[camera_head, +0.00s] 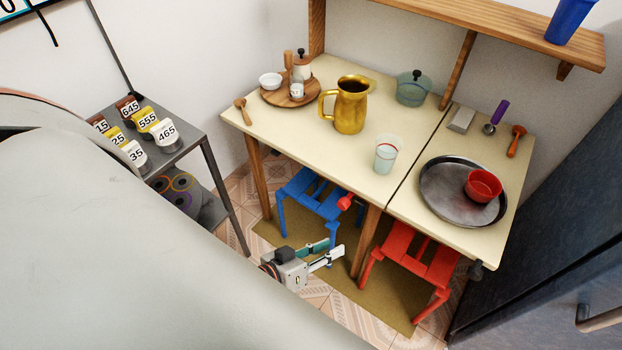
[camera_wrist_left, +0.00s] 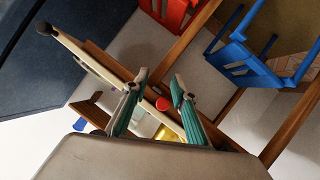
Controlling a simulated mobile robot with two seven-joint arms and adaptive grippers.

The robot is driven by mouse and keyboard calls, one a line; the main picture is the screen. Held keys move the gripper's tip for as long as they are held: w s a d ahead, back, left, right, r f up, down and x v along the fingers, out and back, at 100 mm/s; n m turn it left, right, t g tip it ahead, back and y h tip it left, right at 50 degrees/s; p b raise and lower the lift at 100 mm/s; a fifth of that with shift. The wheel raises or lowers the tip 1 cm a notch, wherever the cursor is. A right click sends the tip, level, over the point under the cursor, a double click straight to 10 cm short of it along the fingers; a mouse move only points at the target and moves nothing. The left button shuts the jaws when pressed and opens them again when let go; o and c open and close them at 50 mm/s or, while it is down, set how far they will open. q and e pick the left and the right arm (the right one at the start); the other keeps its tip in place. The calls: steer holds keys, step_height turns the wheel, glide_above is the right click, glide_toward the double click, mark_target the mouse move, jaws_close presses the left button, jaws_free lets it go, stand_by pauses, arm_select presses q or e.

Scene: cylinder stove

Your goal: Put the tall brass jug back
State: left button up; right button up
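The tall brass jug (camera_head: 350,106) stands upright on the cream table (camera_head: 290,130), its handle towards the left. A dark opening shows at its top. My left gripper (camera_head: 335,248) is low in front of the table, below the tabletop and well apart from the jug. In the left wrist view its two teal-padded fingers (camera_wrist_left: 160,82) are spread, with nothing held between them. A part of the jug (camera_wrist_left: 166,133) shows as a yellow patch behind the fingers there, mostly hidden. My right gripper is in neither view.
A round wooden board (camera_head: 272,98) with small vessels, a green lidded pot (camera_head: 414,88) and a glass (camera_head: 386,153) surround the jug. A metal tray (camera_head: 440,205) holds a red bowl (camera_head: 483,185). Blue (camera_head: 306,192) and red (camera_head: 405,250) stools stand below. A wooden shelf (camera_head: 500,28) overhangs the back.

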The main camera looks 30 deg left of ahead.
arm_select(q)
steer(key=s+a+f+m+g+y, duration=0.1)
steer(key=s+f+m+g, duration=0.1)
steer(key=s+f+m, duration=0.3)
steer(key=shift+a+m+y, duration=0.3)
steer(key=shift+m+y, duration=0.1)
steer(key=shift+m, duration=0.3)
steer(key=shift+s, duration=0.1)
steer(key=shift+s+d+r+p, duration=0.1)
steer(key=shift+r+p, duration=0.3)
steer(key=shift+p, duration=0.1)
